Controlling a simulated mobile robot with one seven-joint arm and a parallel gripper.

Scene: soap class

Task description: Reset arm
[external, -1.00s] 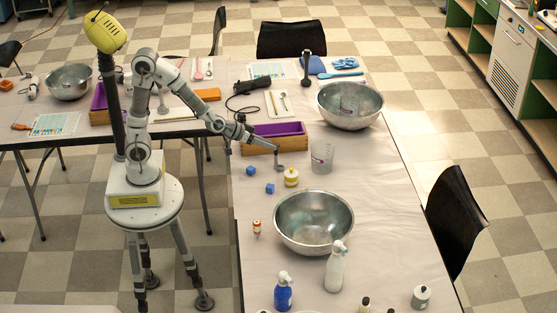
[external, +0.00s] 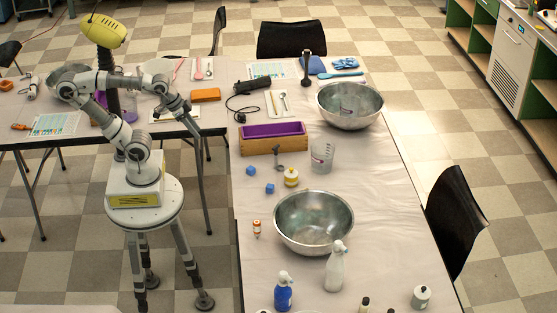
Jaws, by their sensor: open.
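My gripper (external: 197,139) is at the end of my folded arm and points down, at the right of my stool-mounted base, near the front edge of the back-left table. It is small in the external view; it is open, and nothing shows between its fingers. It is well apart from the purple-lined wooden box (external: 273,139) and the small grey upright item (external: 279,157) in front of that box. My elbow is raised to the left, in front of the far table.
The right table holds a clear beaker (external: 321,156), two steel bowls (external: 313,222) (external: 350,105), blue cubes (external: 251,171), a yellow-white jar (external: 291,178) and spray bottles (external: 337,268). An orange item (external: 205,95) lies on the back table. Floor shows between the tables.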

